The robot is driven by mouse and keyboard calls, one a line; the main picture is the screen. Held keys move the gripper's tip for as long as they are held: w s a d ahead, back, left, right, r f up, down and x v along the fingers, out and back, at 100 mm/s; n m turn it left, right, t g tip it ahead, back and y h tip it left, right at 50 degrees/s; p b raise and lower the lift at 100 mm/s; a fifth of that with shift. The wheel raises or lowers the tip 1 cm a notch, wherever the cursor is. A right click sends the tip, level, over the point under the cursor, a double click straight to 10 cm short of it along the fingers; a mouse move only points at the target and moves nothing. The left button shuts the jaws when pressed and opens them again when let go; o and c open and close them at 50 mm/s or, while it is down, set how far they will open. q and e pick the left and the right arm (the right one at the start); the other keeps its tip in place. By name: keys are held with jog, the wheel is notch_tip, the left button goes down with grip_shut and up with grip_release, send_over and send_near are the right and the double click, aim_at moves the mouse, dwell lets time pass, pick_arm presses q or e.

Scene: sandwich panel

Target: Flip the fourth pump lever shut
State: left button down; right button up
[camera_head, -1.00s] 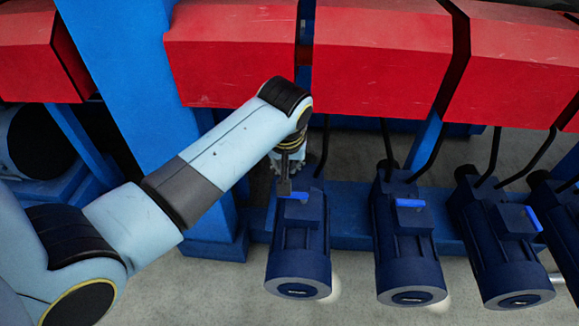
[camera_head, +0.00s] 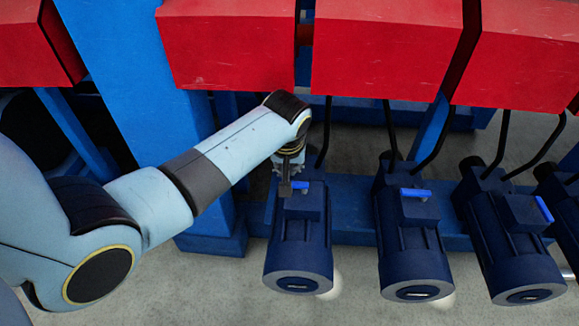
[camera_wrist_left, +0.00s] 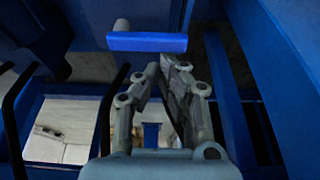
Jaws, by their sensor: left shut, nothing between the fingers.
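A row of dark blue pumps carries small bright blue levers. The lever (camera_head: 301,187) on the leftmost visible pump (camera_head: 300,245) lies crosswise on its top. My left gripper (camera_head: 285,187) is shut and empty at the left end of this lever, partly covering it. Whether they touch is unclear. In the left wrist view, a blue lever (camera_wrist_left: 147,42) lies just beyond my shut fingertips (camera_wrist_left: 160,68). The middle pump's lever (camera_head: 416,193) is also crosswise; the lever on the pump to its right (camera_head: 543,209) is slanted. Which pump counts as fourth is not shown. My right gripper is out of view.
Red boxes (camera_head: 380,50) overhang behind the pumps, with black hoses (camera_head: 390,130) below. A blue upright (camera_head: 150,100) stands behind my left arm. A blue beam (camera_head: 350,205) runs behind the pumps. The grey floor (camera_head: 210,290) in front is open.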

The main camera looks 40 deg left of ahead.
pick_arm(q)
jog(key=shift+s+n+p, duration=0.2)
jog(key=shift+n+p, duration=0.2)
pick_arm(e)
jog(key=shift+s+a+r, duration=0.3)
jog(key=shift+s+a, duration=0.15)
